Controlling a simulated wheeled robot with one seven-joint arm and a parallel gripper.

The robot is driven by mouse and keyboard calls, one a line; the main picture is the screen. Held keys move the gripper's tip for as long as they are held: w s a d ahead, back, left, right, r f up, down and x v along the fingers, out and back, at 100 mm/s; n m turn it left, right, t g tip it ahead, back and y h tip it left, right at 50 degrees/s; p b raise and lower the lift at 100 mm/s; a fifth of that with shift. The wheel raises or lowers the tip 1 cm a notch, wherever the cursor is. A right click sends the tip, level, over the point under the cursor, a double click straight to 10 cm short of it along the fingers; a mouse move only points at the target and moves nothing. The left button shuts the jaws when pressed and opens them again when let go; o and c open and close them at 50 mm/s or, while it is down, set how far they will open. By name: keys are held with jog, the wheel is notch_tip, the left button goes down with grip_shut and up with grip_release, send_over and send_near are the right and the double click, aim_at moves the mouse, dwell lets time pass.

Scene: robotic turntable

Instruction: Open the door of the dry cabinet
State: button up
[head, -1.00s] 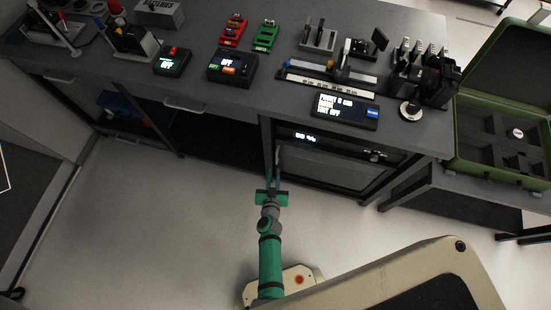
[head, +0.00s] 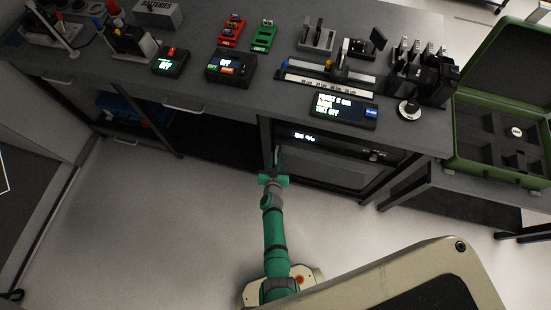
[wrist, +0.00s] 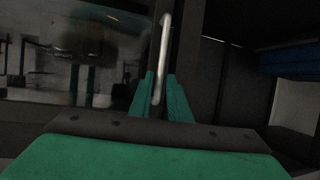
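The dry cabinet (head: 322,168) sits under the bench, with a lit percentage readout (head: 305,137) along its top and a dark glass door. The door is shut. In the wrist view, the glass door (wrist: 70,70) fills the left side and reflects the green fingers. Its upright pale bar handle (wrist: 164,50) is at the door's edge. My gripper (wrist: 158,98) is open, its two green fingers apart, with the handle's lower end appearing between them. I cannot tell whether either finger touches it. In the head view, my gripper (head: 275,160) is at the cabinet's left front edge.
An open dark bay (head: 215,140) lies left of the cabinet, with a drawer handle (head: 183,107) further left. The bench top (head: 200,32) carries several devices. A green case (head: 500,150) stands open at right. The floor (head: 180,220) in front is clear.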

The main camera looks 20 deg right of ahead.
grip_shut()
